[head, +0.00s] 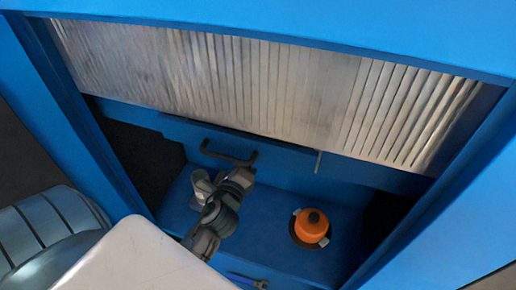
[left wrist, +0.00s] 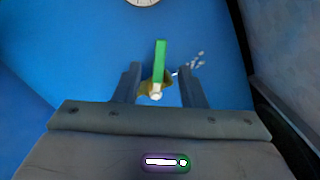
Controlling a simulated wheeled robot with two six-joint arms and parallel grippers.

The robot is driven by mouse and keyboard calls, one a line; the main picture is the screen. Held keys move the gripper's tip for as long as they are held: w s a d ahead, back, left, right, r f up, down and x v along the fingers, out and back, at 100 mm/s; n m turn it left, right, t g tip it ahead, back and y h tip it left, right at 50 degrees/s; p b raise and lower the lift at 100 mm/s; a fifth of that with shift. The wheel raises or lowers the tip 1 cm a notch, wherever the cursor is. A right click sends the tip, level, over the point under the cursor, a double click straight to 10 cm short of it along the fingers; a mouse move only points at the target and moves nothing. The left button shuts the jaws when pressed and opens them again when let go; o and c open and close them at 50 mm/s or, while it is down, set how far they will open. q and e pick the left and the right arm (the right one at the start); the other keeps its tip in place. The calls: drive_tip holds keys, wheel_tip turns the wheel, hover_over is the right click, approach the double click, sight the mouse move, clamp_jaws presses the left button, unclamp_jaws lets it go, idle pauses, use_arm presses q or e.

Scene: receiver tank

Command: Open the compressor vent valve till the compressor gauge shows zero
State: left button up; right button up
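In the left wrist view, a valve with an upright green lever (left wrist: 160,62) and a brass-coloured body (left wrist: 154,88) stands against a blue surface. A pale round end shows at the valve's near side. My left gripper (left wrist: 160,86) is open, with one dark finger on each side of the valve and gaps between them and the lever. A white round gauge (left wrist: 143,2) is cut off at the top edge, so its reading cannot be seen. My right gripper is not in view. I cannot make out the valve or gauge in the head view.
The head view shows a blue cabinet with a ribbed metal shutter (head: 250,85) and a dark handle (head: 229,154) below it. An orange knob (head: 312,225) sits on the blue floor at right. Dark jointed parts (head: 222,212) stand in the middle.

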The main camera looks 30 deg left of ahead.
use_arm(q)
drive_tip(key=w+a+h+b, duration=0.1)
drive_tip(key=w+b, duration=0.2)
drive_tip(key=w, duration=0.7)
drive_tip(key=shift+a+f+m, duration=0.3)
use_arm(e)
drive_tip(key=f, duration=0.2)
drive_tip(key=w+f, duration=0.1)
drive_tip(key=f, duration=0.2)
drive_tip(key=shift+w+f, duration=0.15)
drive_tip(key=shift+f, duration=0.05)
use_arm(q)
drive_tip(key=shift+c, duration=0.3)
clamp_jaws()
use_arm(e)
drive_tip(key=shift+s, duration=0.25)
